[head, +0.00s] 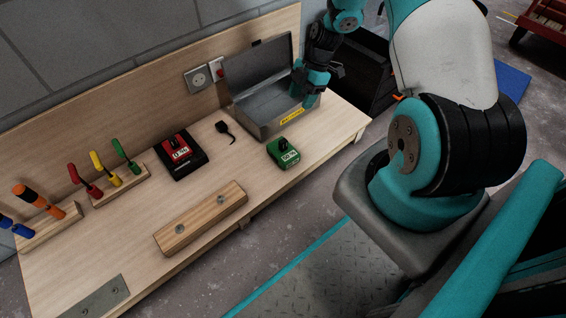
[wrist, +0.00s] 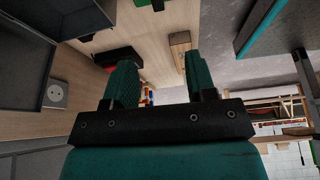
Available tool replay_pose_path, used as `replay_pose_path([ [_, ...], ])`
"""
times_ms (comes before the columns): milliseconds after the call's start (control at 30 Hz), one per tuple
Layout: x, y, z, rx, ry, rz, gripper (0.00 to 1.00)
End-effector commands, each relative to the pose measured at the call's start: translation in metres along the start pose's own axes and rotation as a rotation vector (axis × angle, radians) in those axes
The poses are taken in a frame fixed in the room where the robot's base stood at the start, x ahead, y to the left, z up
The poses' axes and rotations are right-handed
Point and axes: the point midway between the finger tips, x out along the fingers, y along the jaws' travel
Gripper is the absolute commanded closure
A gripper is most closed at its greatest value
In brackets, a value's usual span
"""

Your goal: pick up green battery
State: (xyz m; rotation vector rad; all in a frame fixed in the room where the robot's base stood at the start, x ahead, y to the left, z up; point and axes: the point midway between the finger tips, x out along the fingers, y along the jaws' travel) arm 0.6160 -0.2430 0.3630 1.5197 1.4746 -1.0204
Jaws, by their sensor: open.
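The green battery (head: 284,152) sits on the wooden workbench near its front edge, in front of the metal box, with a black part on top and a white label. My gripper (head: 306,90) is over the right end of the open metal box, behind and right of the battery, apart from it. In the wrist view my gripper (wrist: 160,82) has its two green fingers spread with nothing between them.
The open metal box (head: 266,118) stands beside the gripper. A black and red charger (head: 181,155), a black plug (head: 225,129), a wooden batten (head: 202,217) and screwdriver racks (head: 120,186) occupy the workbench (head: 130,235). A wall socket (head: 198,78) is behind.

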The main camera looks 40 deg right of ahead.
Motion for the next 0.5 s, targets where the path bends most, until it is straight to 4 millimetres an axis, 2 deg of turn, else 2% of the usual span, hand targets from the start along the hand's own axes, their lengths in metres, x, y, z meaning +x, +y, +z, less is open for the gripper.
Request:
replay_pose_path([
  [100, 0.021, -0.001, 0.007, -0.011, 0.002, -0.001, 0.49],
  [500, 0.108, -0.001, 0.007, -0.012, 0.001, -0.002, 0.49],
])
